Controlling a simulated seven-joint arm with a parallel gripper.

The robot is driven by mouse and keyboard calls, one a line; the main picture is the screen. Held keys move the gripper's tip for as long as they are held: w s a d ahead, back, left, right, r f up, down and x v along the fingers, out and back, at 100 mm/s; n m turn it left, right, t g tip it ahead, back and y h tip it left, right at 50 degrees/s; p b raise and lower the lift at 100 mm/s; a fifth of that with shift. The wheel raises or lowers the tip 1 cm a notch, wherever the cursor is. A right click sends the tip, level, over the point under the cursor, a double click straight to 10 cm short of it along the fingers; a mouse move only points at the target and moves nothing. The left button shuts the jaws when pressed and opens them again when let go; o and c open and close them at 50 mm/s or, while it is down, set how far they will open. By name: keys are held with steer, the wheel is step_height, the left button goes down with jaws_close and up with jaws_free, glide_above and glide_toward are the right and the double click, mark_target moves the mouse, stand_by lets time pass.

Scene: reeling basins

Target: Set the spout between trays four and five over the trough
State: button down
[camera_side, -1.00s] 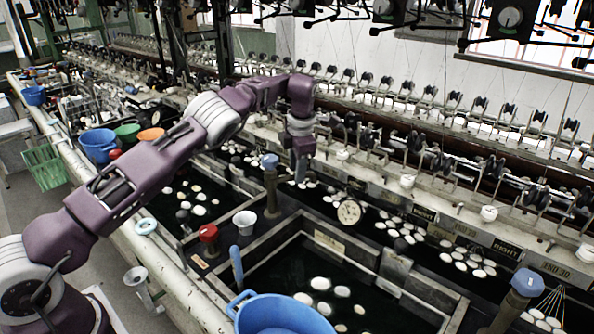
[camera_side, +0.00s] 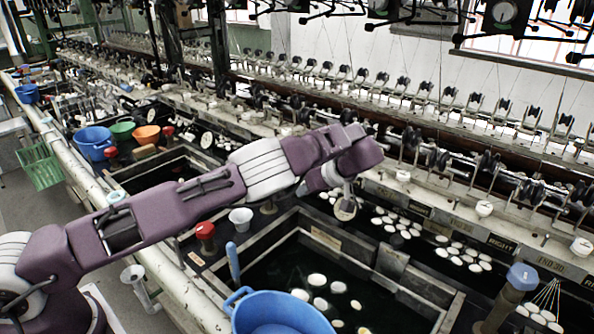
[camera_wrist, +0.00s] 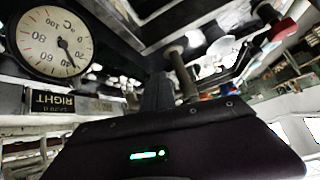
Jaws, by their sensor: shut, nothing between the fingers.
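No part stands out clearly as the spout. A brown post (camera_side: 268,207) shows only its lower end below my arm in the side view; its upper part is hidden. A similar post (camera_wrist: 182,72) rises just beyond the fingers in the wrist view. My gripper (camera_wrist: 157,92) is shut and empty, its dark fingers beside that post in the picture; I cannot tell if they touch. In the side view my gripper (camera_side: 303,188) points left and down, near the round gauge (camera_side: 345,209). The trough (camera_side: 450,240) holds dark water and white cocoons.
The dial gauge (camera_wrist: 50,42) is close in the wrist view. A blue-capped post (camera_side: 521,278) stands at right. A blue tub (camera_side: 245,318) is in front.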

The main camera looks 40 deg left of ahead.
steer(key=s+d+r+m+t+y, duration=0.2)
steer(key=d+m+t, duration=0.15)
steer(key=m, duration=0.65)
steer(key=s+d+r+m+t+y, duration=0.1)
steer(key=s+d+m+t+y, duration=0.2)
steer(key=m, duration=0.8)
steer(key=w+x, duration=0.1)
steer(key=x, duration=1.2)
steer(key=shift+w+f+n, duration=0.15)
steer(key=shift+w+n, duration=0.05)
steer(key=shift+n, duration=0.1)
steer(key=shift+w+t, duration=0.1)
steer(key=shift+t, duration=0.15)
steer(key=shift+w+a, duration=1.35)
steer(key=shift+a, duration=0.1)
